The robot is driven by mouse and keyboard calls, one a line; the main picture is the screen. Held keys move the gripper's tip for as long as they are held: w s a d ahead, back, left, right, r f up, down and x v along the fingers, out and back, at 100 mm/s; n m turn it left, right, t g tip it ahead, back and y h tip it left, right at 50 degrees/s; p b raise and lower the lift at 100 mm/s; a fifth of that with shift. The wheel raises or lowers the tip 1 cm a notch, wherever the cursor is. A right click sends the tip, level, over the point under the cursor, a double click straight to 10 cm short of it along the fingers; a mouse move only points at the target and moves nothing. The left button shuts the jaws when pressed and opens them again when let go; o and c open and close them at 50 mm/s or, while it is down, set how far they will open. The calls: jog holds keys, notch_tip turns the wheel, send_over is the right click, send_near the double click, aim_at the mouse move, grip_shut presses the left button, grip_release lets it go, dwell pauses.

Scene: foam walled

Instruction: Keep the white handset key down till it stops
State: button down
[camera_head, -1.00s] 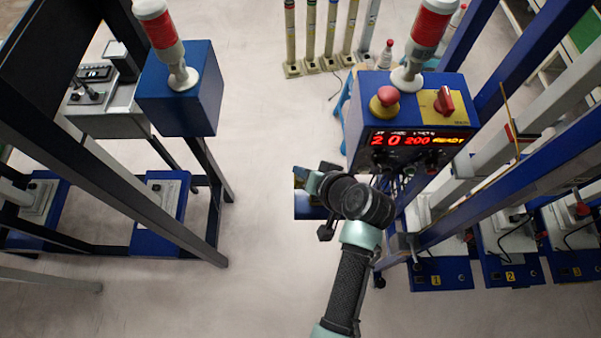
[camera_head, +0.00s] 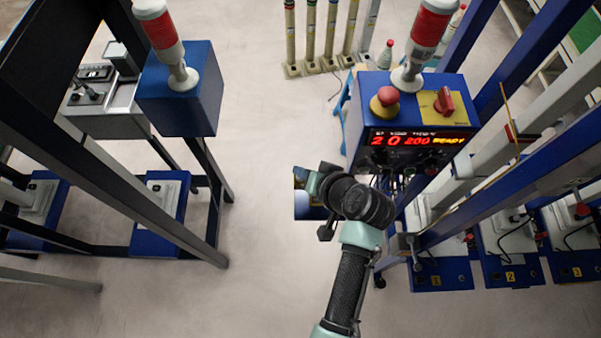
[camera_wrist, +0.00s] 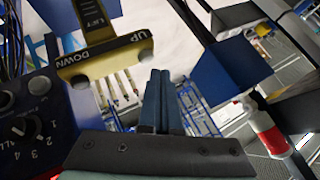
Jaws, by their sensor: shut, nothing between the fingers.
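A yellow handset (camera_wrist: 105,60) marked LIFT, UP and DOWN hangs at the upper left of the wrist view, with its end towards me. In the head view my gripper (camera_head: 304,176) is left of the control box, and the handset cannot be made out.
The blue control box (camera_head: 415,105) has a red mushroom button (camera_head: 388,96), a red switch (camera_head: 443,101) and a lit display (camera_head: 418,140). Its dark knob panel (camera_wrist: 28,125) is close at the left in the wrist view. Open floor (camera_head: 262,130) lies left of my arm.

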jog(key=shift+f, duration=0.1)
dwell(0.5)
jog(key=shift+f+b, duration=0.3)
jog(key=shift+f+b, duration=0.4)
jog(key=shift+f, duration=0.25)
dwell(1.6)
dwell(3.0)
jog(key=shift+r+p, duration=0.9)
jog(key=shift+r, duration=0.15)
notch_tip(320, 180, up, 5)
jog(key=p, duration=0.4)
